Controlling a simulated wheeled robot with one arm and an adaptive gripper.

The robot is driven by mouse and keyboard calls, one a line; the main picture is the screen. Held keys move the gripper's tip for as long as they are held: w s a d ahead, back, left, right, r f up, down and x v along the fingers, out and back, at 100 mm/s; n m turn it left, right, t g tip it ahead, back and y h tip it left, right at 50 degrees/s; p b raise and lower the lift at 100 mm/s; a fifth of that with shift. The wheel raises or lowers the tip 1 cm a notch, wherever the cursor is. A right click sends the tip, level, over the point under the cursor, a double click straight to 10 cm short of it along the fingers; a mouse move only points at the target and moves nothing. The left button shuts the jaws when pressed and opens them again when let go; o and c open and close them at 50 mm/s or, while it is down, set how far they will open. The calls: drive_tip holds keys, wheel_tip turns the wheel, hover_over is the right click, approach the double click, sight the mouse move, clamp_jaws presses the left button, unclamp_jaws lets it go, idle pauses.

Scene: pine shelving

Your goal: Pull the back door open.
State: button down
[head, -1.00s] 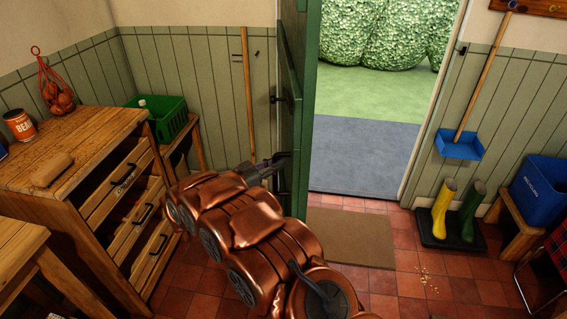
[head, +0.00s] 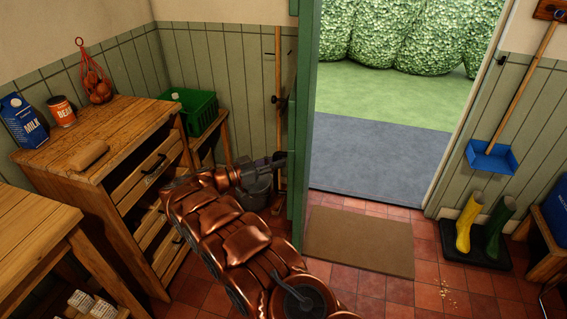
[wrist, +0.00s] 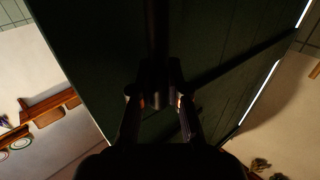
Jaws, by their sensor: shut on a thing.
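The green back door (head: 304,120) stands open into the room, seen nearly edge-on in the head view at the left of the doorway. My gripper (head: 278,160) is at the door's left face, at the end of my copper arm. In the wrist view, the dark door face (wrist: 95,65) fills the middle. The exact grip is hard to see in the shadow.
The doorway shows grey paving (head: 375,160) and hedges. A doormat (head: 358,243) lies inside it. Boots (head: 468,225) stand at right. A bucket (head: 254,192) stands behind my gripper, and a wooden drawer unit (head: 130,185) is at left.

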drive_tip(key=shift+w+a+f+g, duration=0.1)
drive_tip(key=shift+a+g, duration=0.2)
drive_tip(key=shift+a, duration=1.15)
drive_tip(key=shift+a, duration=0.1)
drive_tip(key=c, duration=1.4)
unclamp_jaws()
drive_tip(key=shift+a, duration=0.15)
drive_tip(key=shift+o, duration=1.3)
drive_tip(key=shift+d, duration=0.25)
